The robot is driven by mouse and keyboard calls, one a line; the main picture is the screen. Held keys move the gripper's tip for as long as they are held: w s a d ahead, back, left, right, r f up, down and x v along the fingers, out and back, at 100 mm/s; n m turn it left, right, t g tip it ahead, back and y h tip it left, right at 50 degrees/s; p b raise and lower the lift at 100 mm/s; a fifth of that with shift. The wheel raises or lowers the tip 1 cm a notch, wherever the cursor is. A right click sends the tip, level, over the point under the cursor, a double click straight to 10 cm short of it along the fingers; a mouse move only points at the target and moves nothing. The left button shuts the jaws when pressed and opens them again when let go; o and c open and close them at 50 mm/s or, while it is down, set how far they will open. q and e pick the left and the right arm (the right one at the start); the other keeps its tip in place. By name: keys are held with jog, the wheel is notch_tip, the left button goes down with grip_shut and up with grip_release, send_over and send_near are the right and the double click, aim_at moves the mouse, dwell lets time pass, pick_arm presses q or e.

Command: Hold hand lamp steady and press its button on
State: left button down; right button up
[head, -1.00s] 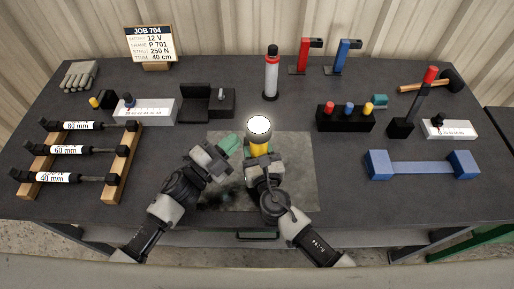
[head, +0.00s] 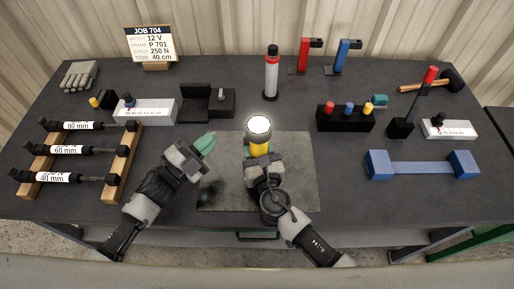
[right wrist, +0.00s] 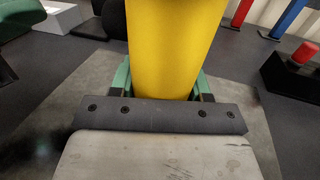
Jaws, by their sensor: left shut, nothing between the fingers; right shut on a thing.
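The yellow hand lamp (head: 259,149) stands upright over the grey mat, its round top (head: 258,125) glowing white. My right gripper (head: 260,160) is shut on its body. In the right wrist view the yellow lamp body (right wrist: 175,50) rises between the green fingers. The lamp's button cannot be made out. My left gripper (head: 206,143) is shut and empty, to the left of the lamp and apart from it, its green fingertips pointing up and right.
A grey mat (head: 300,170) lies under the lamp. A red and white canister (head: 271,75) stands behind it. A black block with coloured knobs (head: 345,120) and a blue bar piece (head: 420,168) are to the right. Struts on a wooden rack (head: 122,165) are at the left.

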pick_arm(q)
jog(key=shift+a, duration=0.4)
pick_arm(e)
jog(key=o, duration=1.1)
jog(key=shift+o, duration=0.2)
jog(key=v, duration=1.2)
pick_arm(q)
jog(key=shift+s, duration=0.1)
